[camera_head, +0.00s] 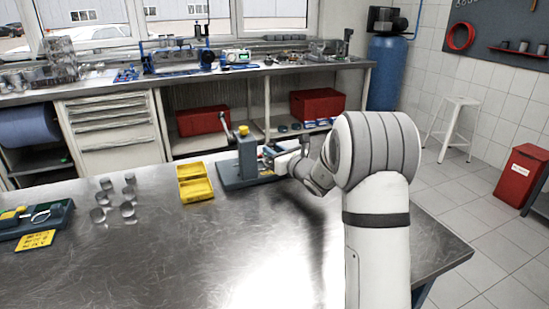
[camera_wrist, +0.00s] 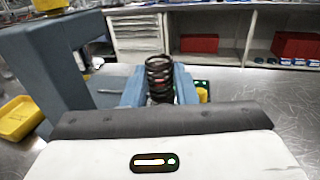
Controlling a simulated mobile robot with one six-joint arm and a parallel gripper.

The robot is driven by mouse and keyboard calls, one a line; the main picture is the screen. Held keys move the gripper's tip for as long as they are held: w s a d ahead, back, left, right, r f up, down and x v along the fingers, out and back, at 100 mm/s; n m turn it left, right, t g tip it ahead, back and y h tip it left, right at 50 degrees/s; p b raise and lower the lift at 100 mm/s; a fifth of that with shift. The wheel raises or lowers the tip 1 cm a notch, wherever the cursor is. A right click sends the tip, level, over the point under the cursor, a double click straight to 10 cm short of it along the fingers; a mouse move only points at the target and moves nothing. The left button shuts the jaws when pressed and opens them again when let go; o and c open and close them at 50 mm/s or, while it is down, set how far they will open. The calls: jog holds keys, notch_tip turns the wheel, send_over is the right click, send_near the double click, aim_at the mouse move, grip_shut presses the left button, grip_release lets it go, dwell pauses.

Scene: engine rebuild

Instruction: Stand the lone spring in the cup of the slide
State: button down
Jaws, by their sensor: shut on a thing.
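My gripper (camera_wrist: 159,85) is shut on a dark coil spring (camera_wrist: 158,68), which stands about upright between the two blue fingers. The spring's lower end is hidden by the fingers and my gripper body. A blue-grey bench press (camera_wrist: 40,65) with a yellow top stands just left of the spring. In the head view the same press (camera_head: 236,166) has a lever at its upper left, and my gripper (camera_head: 274,157) is at its right side. I cannot make out the slide or its cup, nor whether the spring touches anything below.
Yellow trays (camera_head: 196,191) lie left of the press. Several small grey cylinders (camera_head: 128,194) stand farther left. A tool tray (camera_head: 35,222) and a yellow card (camera_head: 36,240) lie at the far left. The table's front middle is clear.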

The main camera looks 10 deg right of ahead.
notch_tip(320, 180, down, 2)
jog(key=shift+f, duration=0.15)
jog(key=c, duration=1.4)
grip_release()
jog(key=shift+c, duration=0.2)
jog(key=v, duration=1.2)
jog(key=shift+d+b, duration=0.1)
jog(key=shift+b, duration=0.2)
